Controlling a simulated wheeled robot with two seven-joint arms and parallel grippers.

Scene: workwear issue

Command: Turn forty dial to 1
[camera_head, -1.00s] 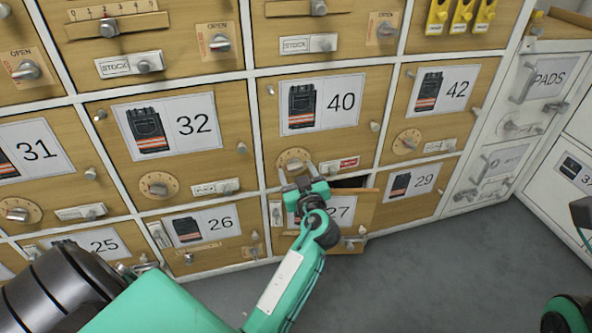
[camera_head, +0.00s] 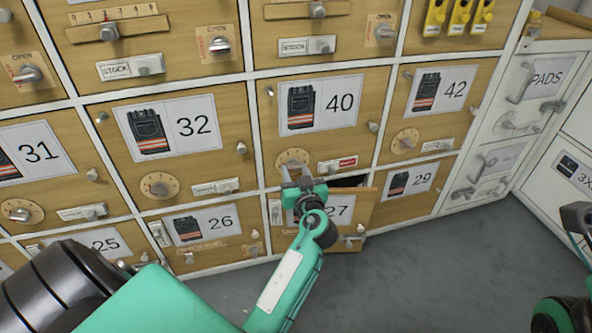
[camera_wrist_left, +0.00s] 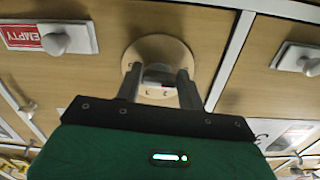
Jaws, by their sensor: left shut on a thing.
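The door marked 40 (camera_head: 356,130) is closed and carries the forty dial (camera_head: 293,157), a round tan disc at its lower left. My left gripper (camera_head: 295,174) is at the dial from below, shut on its knob. In the left wrist view the dial (camera_wrist_left: 160,51) lies straight ahead, with the gripper's fingers (camera_wrist_left: 158,85) on either side of the knob. The dial's numbers and pointer cannot be read. My right gripper is not clearly in view; only dark and green parts of me show at the right edge.
Beside the dial is a slider plate with a red label (camera_head: 338,164), reading EMPTY (camera_wrist_left: 24,37) in the wrist view. Door 27 (camera_head: 365,208) below stands ajar, close to my left arm. Doors 32 (camera_head: 215,150) and 42 (camera_head: 477,70) flank it. Grey floor (camera_head: 430,270) is clear.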

